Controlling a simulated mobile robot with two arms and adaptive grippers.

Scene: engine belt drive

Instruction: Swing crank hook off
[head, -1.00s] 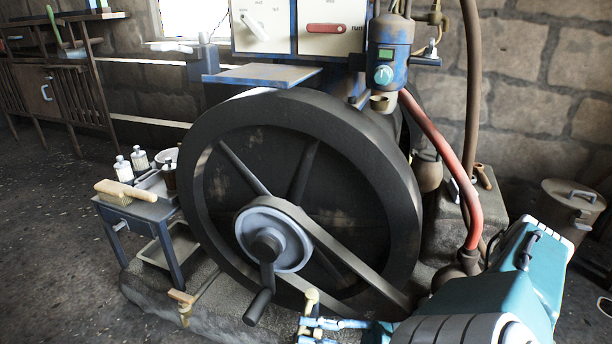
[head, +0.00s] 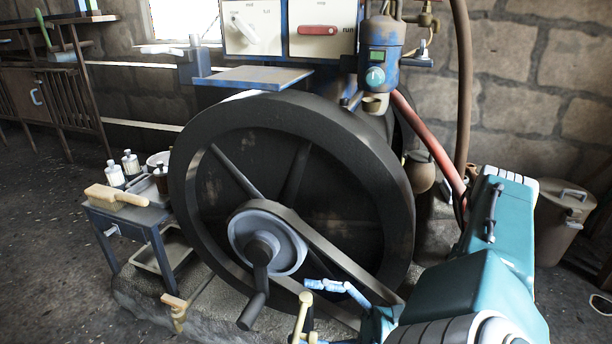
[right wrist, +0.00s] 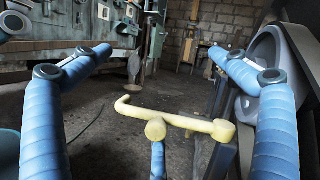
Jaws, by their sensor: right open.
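A pale yellow hooked bar with a round boss, which I take to be the crank hook (head: 301,316), stands low in front of the flywheel in the head view. In the right wrist view the hook (right wrist: 180,121) lies crosswise between my fingers, its bent end left and its knob right. My right gripper (head: 328,286) is open, its blue fingers spread wide around the hook. In the wrist view the gripper (right wrist: 158,52) has nothing clasped between its fingertips. A blue part shows below the boss; contact is unclear. My left gripper is out of view.
The big dark flywheel (head: 215,130) has a belt, a grey hub (head: 290,238) and a crank with a black handle (head: 252,310). A small blue table (head: 150,215) with brush and bottles stands left. A lidded bin (head: 562,225) stands right.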

